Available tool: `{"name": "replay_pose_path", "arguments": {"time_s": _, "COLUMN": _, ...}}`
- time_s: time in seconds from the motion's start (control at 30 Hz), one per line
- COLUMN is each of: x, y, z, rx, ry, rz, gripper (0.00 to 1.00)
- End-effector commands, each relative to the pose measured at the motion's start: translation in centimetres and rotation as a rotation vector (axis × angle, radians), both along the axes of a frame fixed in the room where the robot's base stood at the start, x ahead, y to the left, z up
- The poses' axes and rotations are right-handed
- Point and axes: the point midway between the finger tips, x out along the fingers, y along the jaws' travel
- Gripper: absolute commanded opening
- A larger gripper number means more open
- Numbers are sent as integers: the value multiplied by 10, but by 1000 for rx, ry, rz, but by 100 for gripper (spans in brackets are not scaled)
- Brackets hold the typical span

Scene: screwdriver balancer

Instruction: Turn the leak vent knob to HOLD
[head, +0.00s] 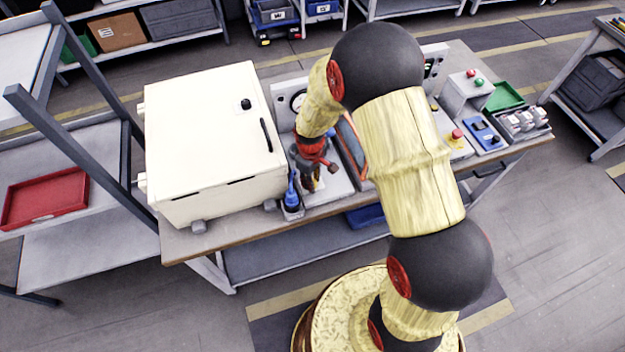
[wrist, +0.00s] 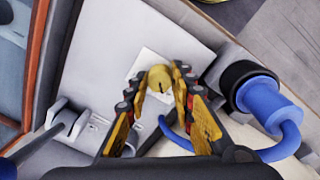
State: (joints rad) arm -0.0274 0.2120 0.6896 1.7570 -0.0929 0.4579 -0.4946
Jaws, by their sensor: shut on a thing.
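The leak vent knob (wrist: 160,78) is a small round yellow knob with a dark pointer mark, on a pale square plate of a light grey panel (wrist: 115,50). In the wrist view my gripper (wrist: 162,88) has its yellow-padded fingers on either side of the knob and is shut on it. The pointer lies roughly lengthwise between the fingers. No HOLD label is readable. In the head view my gripper (head: 312,182) is low over the bench panel, at the right of the white cabinet, and hides the knob.
A white cabinet (head: 210,140) stands close on the left. A blue hose with a black fitting (wrist: 250,85) is just right of my fingers, and a blue connector (head: 291,196) shows in the head view. An orange-edged screen (head: 352,142) is close on the right.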

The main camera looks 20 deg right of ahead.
Motion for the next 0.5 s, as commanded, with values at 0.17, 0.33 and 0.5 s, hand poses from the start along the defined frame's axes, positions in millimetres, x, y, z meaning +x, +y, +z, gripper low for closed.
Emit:
{"name": "replay_pose_path", "arguments": {"time_s": 0.17, "x": 0, "y": 0, "z": 0, "rx": 0, "ry": -1, "rz": 0, "gripper": 33}}
{"name": "replay_pose_path", "arguments": {"time_s": 0.33, "x": 0, "y": 0, "z": 0, "rx": 0, "ry": 0, "rz": 0, "gripper": 42}}
{"name": "replay_pose_path", "arguments": {"time_s": 0.5, "x": 0, "y": 0, "z": 0, "rx": 0, "ry": 0, "rz": 0, "gripper": 43}}
